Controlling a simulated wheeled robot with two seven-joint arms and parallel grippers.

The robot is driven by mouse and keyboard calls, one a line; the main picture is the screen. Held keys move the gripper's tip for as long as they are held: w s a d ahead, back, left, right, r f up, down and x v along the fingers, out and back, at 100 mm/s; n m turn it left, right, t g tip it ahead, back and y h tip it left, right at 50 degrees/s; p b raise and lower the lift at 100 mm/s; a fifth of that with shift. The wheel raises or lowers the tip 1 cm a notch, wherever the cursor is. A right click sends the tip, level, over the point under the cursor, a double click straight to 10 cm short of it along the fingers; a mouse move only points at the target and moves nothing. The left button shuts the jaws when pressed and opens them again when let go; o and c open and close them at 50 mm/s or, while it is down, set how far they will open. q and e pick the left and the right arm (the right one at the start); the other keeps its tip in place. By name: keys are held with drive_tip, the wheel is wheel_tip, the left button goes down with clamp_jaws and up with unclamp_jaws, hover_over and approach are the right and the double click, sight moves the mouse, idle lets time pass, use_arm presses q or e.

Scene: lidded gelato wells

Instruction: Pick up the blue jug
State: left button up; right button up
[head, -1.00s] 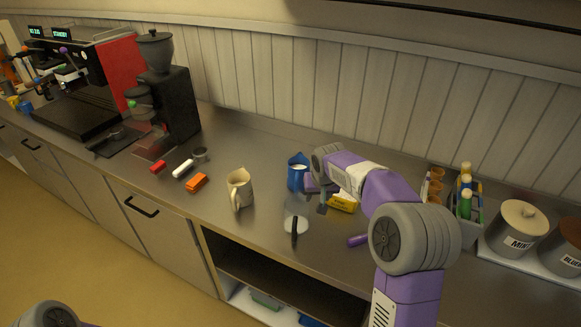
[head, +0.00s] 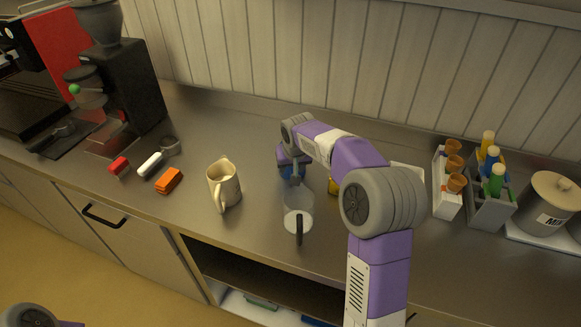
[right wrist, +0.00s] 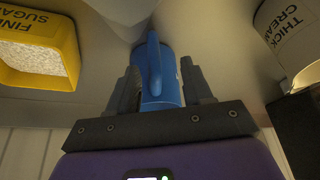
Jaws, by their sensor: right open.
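The blue jug (right wrist: 160,72) stands between the two fingers of my right gripper (right wrist: 160,85) in the right wrist view, with its handle toward the camera. The fingers are open, one on each side of it. I cannot tell whether they touch it. In the head view my right gripper (head: 289,162) is over the blue jug (head: 287,173), which is mostly hidden behind the gripper and wrist. My left gripper is not in view; only part of my left arm shows at the bottom left corner.
A cream jug (head: 223,186) and a clear pitcher with a black handle (head: 299,222) stand close by on the steel counter (head: 120,210). A yellow sugar tub (right wrist: 42,60) and a white thick-cream container (right wrist: 285,40) flank the blue jug in the wrist view.

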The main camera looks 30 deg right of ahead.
sight(287, 175)
drive_tip(key=x, duration=0.2)
drive_tip(key=b+x, duration=0.1)
drive_tip(key=x, duration=0.3)
drive_tip(key=shift+s+d+f, duration=0.2)
drive_tip(key=shift+s+d, duration=0.1)
drive_tip(key=shift+d, duration=0.1)
drive_tip(key=shift+w+f+b, duration=0.25)
drive_tip(key=shift+f+b, duration=0.05)
drive_tip(key=shift+c, duration=0.6)
clamp_jaws()
